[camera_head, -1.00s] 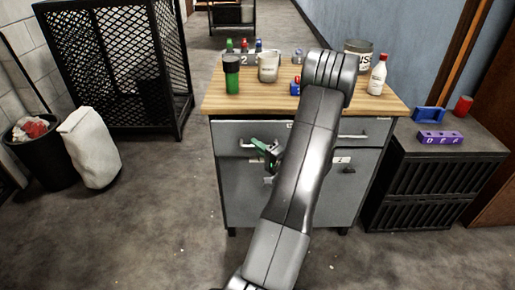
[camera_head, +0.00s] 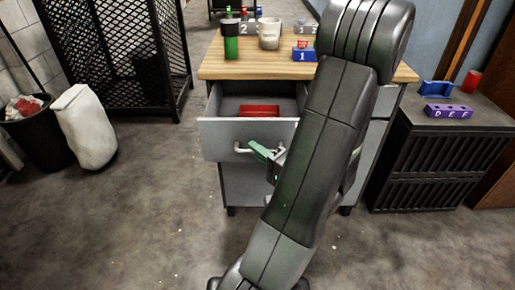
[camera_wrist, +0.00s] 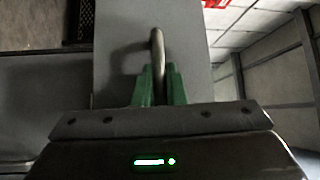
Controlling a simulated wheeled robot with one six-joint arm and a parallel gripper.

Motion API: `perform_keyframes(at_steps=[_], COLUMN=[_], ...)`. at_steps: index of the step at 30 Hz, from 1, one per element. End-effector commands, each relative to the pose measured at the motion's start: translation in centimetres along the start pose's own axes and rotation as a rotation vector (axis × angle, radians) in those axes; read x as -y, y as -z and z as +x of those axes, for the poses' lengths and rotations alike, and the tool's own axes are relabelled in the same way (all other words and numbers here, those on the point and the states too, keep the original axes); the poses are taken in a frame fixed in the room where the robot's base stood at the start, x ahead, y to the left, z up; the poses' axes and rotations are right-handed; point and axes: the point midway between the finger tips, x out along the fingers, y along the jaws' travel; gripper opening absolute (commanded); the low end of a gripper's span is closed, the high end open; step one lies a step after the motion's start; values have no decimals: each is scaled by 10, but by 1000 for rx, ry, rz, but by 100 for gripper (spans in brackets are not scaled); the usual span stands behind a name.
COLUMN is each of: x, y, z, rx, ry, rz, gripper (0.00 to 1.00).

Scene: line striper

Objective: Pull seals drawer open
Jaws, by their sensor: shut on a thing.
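The drawer (camera_head: 228,136) at the upper left of the grey cabinet stands open, pulled out toward me, with a red item (camera_head: 259,111) lying inside. In the head view my gripper (camera_head: 262,152) is at the right part of the drawer's bar handle (camera_head: 240,149). In the wrist view the green fingers (camera_wrist: 159,86) are shut on the handle (camera_wrist: 157,50), in front of the drawer front (camera_wrist: 190,65). My arm hides the right side of the cabinet and part of the drawer's right end.
The wooden top (camera_head: 225,68) carries a green bottle (camera_head: 231,40), a beige cup (camera_head: 269,34) and a blue block (camera_head: 303,54). A black slatted cabinet (camera_head: 440,160) stands right. A white bag (camera_head: 87,127) and a black bin (camera_head: 38,140) stand left. The floor in front is clear.

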Motion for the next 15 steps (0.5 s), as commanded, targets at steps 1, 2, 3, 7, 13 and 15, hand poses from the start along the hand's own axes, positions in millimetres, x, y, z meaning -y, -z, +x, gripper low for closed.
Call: perform_keyframes(at_steps=[1,2,3,7,13,15], x=[-1,-1,0,0,0,0], y=[-1,-1,-1,-1,-1,-1], z=[-1,-1,-1,-1,-1,-1], rx=[0,0,0,1,1,1], ry=[-2,-2,-2,-2,-2,-2], rz=[1,1,1,1,0,0], gripper=[0,0,0,0,24,33])
